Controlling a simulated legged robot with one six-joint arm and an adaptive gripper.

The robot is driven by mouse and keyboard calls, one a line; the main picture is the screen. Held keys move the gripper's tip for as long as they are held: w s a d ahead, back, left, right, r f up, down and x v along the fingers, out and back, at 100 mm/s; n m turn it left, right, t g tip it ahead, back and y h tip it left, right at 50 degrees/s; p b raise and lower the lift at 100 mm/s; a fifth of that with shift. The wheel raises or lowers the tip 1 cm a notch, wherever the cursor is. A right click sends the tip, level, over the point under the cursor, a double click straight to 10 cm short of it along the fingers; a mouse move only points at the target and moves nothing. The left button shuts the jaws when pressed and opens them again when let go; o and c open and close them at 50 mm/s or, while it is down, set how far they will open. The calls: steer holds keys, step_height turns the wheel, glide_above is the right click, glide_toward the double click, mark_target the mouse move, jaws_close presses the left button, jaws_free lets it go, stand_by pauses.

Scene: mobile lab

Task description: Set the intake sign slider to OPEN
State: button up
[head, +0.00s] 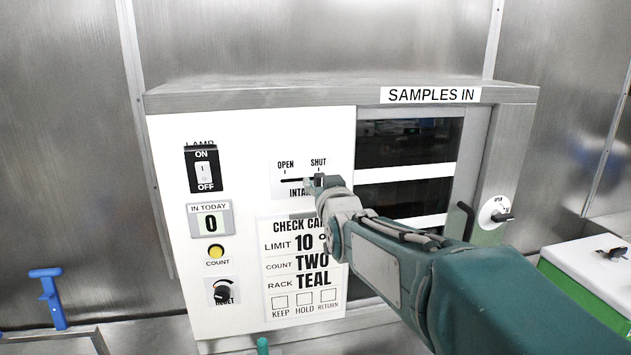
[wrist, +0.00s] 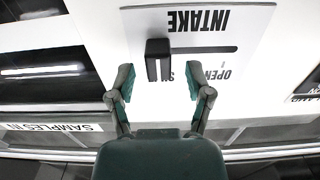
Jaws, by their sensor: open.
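The intake sign (head: 290,170) is a white plate on the front panel, with a dark horizontal slot and the words OPEN at left and SHUT at right. The black slider knob (wrist: 158,46) sits at the SHUT end of the slot. The wrist view shows the sign upside down, with OPEN to the right of the knob. My gripper (wrist: 160,75) is open, with one finger on each side of the knob and a visible gap to both. In the head view my gripper (head: 318,184) covers most of the knob and part of the word INTAKE.
The panel also holds a lamp switch (head: 204,171), a yellow count button (head: 215,252), a reset knob (head: 222,292) and a check card (head: 280,270) below the sign. A dark-windowed hatch under a SAMPLES IN label (head: 430,95) is to the right. The slot toward OPEN is clear.

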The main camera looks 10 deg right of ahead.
steer(key=shift+w, duration=0.65)
